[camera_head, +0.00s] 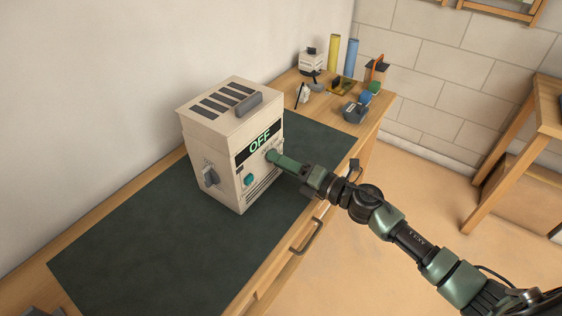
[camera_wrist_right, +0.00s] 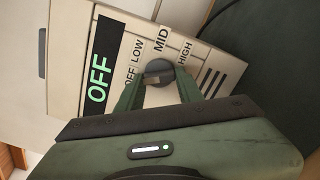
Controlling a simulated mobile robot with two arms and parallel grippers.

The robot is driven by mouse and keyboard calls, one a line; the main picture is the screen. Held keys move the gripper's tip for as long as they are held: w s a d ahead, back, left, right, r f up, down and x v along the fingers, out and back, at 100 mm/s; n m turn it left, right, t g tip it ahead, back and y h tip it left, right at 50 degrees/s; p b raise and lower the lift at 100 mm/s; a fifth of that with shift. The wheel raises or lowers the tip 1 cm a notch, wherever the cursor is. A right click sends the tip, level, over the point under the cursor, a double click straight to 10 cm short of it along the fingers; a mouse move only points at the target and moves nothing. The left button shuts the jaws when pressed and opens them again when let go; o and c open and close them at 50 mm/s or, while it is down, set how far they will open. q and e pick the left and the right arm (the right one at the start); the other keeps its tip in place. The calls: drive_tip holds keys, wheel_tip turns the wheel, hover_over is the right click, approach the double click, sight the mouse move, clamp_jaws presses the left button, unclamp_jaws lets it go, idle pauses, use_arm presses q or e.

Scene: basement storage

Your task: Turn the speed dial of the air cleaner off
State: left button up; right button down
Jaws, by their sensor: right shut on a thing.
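The air cleaner (camera_head: 215,150) is a cream box standing on a dark green mat. Its display (camera_head: 258,143) reads OFF in green, and the display also shows in the right wrist view (camera_wrist_right: 99,70). The speed dial (camera_wrist_right: 158,70) is a dark round knob below the labels OFF, LOW, MID and HIGH. My right gripper (camera_wrist_right: 155,88) is shut on the dial, with a green finger on each side of it. In the head view the right gripper (camera_head: 275,158) reaches the front panel and hides the dial. My left gripper is not in view.
A teal button (camera_head: 249,180) is on the front panel, and a grey knob (camera_head: 210,174) is on the side. The mat (camera_head: 130,240) is bare left of the cleaner. Several small items and two rolls, yellow (camera_head: 333,54) and blue (camera_head: 350,58), stand at the bench's far end.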

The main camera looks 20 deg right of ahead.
drive_tip(key=c, duration=0.9)
unclamp_jaws()
drive_tip(key=b+v, duration=0.1)
drive_tip(key=v, duration=0.6)
drive_tip(key=shift+s+d+b, duration=0.25)
drive_tip(key=shift+s+b, duration=0.1)
